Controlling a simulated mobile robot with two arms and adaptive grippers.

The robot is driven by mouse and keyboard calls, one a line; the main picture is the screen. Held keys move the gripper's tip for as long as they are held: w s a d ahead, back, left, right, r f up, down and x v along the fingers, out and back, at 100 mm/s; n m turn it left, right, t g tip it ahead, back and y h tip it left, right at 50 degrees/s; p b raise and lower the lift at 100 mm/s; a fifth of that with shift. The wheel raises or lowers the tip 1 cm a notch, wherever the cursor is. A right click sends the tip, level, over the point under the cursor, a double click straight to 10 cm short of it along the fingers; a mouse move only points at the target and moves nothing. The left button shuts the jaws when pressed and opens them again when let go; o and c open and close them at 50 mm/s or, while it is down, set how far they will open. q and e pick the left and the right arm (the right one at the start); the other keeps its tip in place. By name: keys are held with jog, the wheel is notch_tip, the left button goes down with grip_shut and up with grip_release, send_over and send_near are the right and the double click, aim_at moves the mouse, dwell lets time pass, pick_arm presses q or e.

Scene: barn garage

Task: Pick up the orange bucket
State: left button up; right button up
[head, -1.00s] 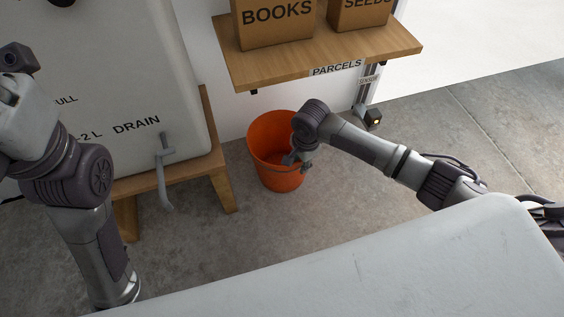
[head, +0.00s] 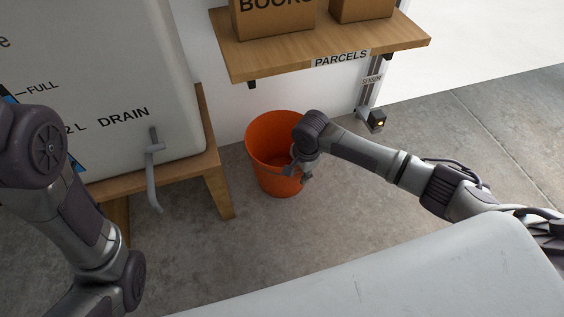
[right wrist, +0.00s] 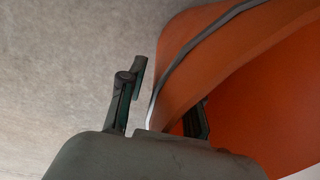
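The orange bucket (head: 278,186) stands upright on the concrete floor, below and left of the shelf in the head view. My right gripper (head: 298,170) is at the bucket's right rim. In the right wrist view, the bucket (right wrist: 285,105) fills the right side, with a thin grey handle (right wrist: 197,42) along its edge. The gripper's two fingers (right wrist: 163,105) are spread apart, with the bucket's edge and the handle between them. A gap shows between the left finger and the bucket. My left arm shows at the left of the head view, but its gripper is out of frame.
A wooden shelf (head: 330,45) with cardboard boxes (head: 272,18) hangs above and behind the bucket. A white tank (head: 110,70) with a drain tap (head: 152,170) sits on a wooden stand (head: 217,190) to the left. A small sensor (head: 377,121) is at right. Floor in front is clear.

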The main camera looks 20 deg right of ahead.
grip_shut()
jog(key=shift+r, duration=0.1)
dwell(0.4)
